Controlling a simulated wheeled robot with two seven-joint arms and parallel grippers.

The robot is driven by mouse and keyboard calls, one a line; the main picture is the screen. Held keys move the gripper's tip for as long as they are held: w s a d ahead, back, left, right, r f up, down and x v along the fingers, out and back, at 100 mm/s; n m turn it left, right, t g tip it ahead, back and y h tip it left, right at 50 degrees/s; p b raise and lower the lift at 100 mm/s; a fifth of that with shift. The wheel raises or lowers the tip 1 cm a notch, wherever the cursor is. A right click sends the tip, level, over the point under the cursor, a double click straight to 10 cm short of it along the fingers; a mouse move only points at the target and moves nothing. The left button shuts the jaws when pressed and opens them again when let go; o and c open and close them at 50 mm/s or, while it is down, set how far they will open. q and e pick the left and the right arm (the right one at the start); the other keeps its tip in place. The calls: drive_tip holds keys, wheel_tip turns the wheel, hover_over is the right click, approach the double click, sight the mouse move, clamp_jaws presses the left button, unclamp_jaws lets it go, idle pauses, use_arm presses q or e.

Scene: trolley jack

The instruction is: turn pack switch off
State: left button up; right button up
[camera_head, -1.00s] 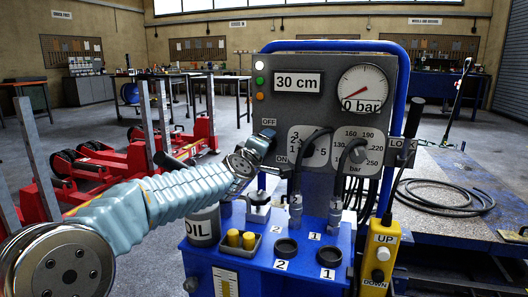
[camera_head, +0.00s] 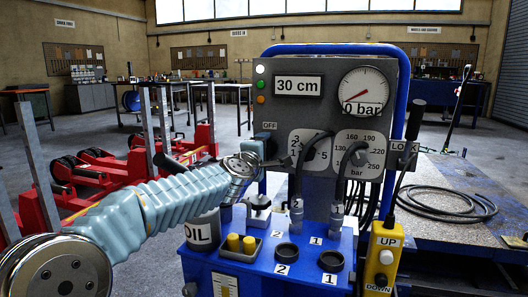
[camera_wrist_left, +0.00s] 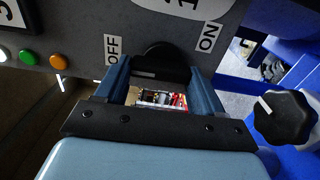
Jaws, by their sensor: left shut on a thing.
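The pack switch is a black round knob (camera_wrist_left: 165,58) between the OFF label (camera_wrist_left: 113,49) and the ON label (camera_wrist_left: 208,37) in the left wrist view. My left gripper (camera_wrist_left: 160,78) has its two blue fingers on either side of the knob and is shut on it. In the head view my left gripper (camera_head: 272,145) is at the left edge of the grey control panel (camera_head: 330,72), just below the OFF label (camera_head: 270,126). There the gripper hides the knob and the ON label. My right gripper is not in view.
Below stand an oil can (camera_head: 202,230) and hoses on a blue cabinet (camera_head: 240,273). A yellow UP/DOWN pendant (camera_head: 384,259) hangs at right.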

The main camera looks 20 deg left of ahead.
use_arm(q)
drive_tip(key=shift+a, duration=0.1)
drive_tip(key=o, duration=1)
drive_tip(key=shift+o, duration=0.2)
drive_tip(key=s, duration=1.3)
drive_tip(key=shift+s+a, duration=0.15)
drive_tip(key=shift+s, duration=0.25)
